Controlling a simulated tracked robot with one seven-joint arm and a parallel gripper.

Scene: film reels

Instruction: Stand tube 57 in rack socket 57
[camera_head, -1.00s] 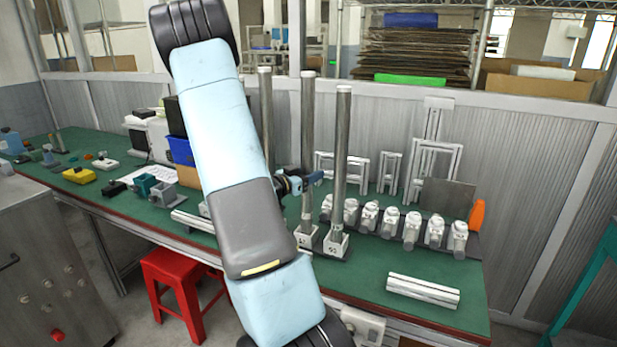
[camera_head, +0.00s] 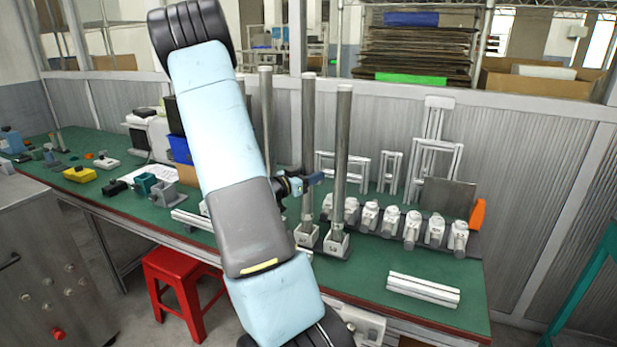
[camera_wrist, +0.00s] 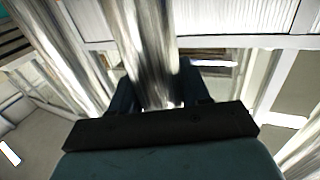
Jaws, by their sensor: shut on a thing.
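A tall grey metal tube (camera_head: 308,125) stands upright, the middle one of three. My gripper (camera_head: 308,181) is shut on it at its lower half. In the wrist view the tube (camera_wrist: 152,50) runs between the two dark fingers of my gripper (camera_wrist: 160,90). The tube's lower end is at a white socket block (camera_head: 307,237) on the green bench; I cannot tell how deep it sits. Another tube (camera_head: 342,150) stands upright in the white block (camera_head: 337,244) to the right. The block labels are too small to read surely.
A third tall tube (camera_head: 266,120) stands behind my arm, its foot hidden. Several white cylindrical parts (camera_head: 411,228) line the bench to the right. A white bar (camera_head: 423,289) lies near the front edge of the green bench (camera_head: 365,275). A red stool (camera_head: 180,285) stands below.

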